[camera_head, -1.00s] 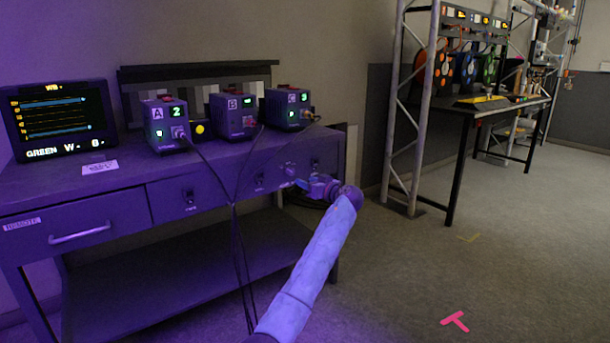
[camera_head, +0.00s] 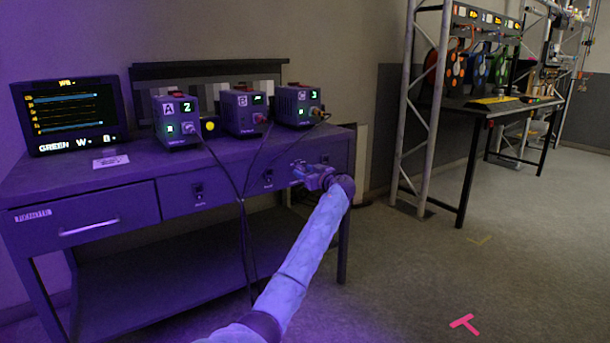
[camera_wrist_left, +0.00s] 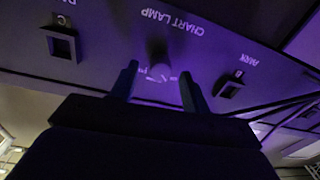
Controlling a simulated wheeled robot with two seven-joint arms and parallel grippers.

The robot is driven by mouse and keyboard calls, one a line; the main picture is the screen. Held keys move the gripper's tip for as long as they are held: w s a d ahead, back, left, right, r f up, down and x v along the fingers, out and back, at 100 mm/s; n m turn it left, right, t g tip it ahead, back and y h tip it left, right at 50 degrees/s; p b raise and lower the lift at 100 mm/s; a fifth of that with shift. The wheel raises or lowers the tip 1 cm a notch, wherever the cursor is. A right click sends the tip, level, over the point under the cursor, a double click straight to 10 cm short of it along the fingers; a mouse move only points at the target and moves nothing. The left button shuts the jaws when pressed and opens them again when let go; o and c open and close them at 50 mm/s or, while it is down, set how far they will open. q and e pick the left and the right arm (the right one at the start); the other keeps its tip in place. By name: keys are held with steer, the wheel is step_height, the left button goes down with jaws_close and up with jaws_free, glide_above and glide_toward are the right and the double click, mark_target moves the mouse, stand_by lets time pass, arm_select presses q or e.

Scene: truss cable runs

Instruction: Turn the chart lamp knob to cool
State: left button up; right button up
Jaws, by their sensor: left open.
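The chart lamp knob (camera_wrist_left: 157,48) is a small grey knob on the desk's front panel, beside the upside-down label CHART LAMP (camera_wrist_left: 172,20) in the left wrist view. White marks show near it, too small to read, and I cannot tell its setting. My left gripper (camera_wrist_left: 158,80) is open, with one finger on each side of the knob's line in that view. I cannot tell whether a finger touches it. In the head view the left gripper (camera_head: 302,170) is at the right part of the desk front and hides the knob there. My right gripper is out of view.
Two panel switches, C (camera_wrist_left: 61,43) and B (camera_wrist_left: 229,85), flank the knob. The purple-lit desk (camera_head: 110,185) carries a monitor (camera_head: 68,115) and three lettered units, A (camera_head: 176,122) among them. Black cables (camera_head: 243,225) hang in front. Open floor lies right, before a truss (camera_head: 420,110).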

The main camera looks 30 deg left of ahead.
arm_select(q)
steer(key=shift+a, duration=0.25)
steer(key=c, duration=1)
